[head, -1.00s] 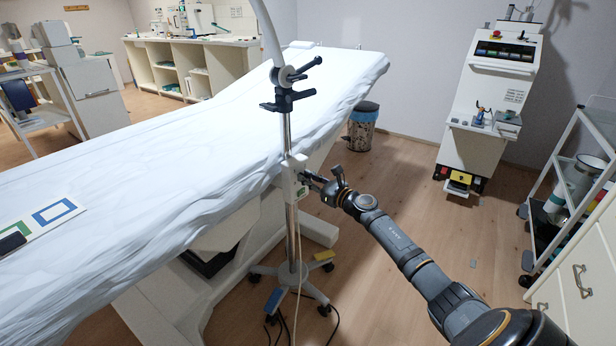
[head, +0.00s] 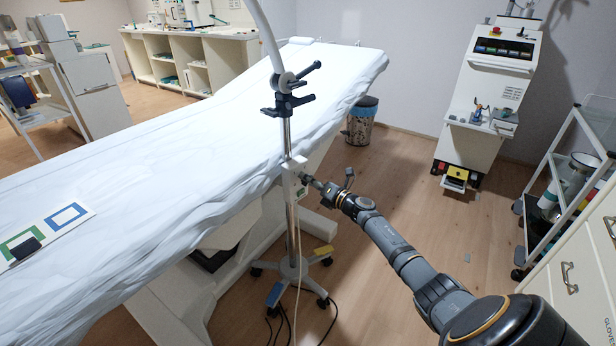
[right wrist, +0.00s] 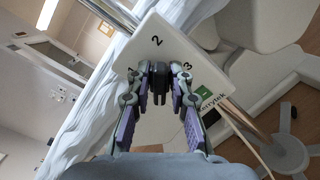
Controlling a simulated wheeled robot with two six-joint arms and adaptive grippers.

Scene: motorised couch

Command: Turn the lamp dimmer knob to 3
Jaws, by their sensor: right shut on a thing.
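The lamp dimmer is a white box (head: 291,181) on the lamp's upright pole (head: 287,135), beside the couch. In the right wrist view the box face (right wrist: 205,62) fills the upper middle, with a printed 2 at the top and a 3 at the right. The black dimmer knob (right wrist: 160,88) sits between the fingers of my right gripper (right wrist: 160,72), which is shut on it. In the head view my right gripper (head: 309,181) meets the box from the right. Which number the knob points to is unclear. My left gripper is not in view.
The couch (head: 200,135) with its white sheet lies left of the pole. The lamp's wheeled foot (head: 290,267) and loose cables are below. A bin (head: 362,125), a white machine (head: 490,100) and a wheeled rack (head: 548,200) stand further off.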

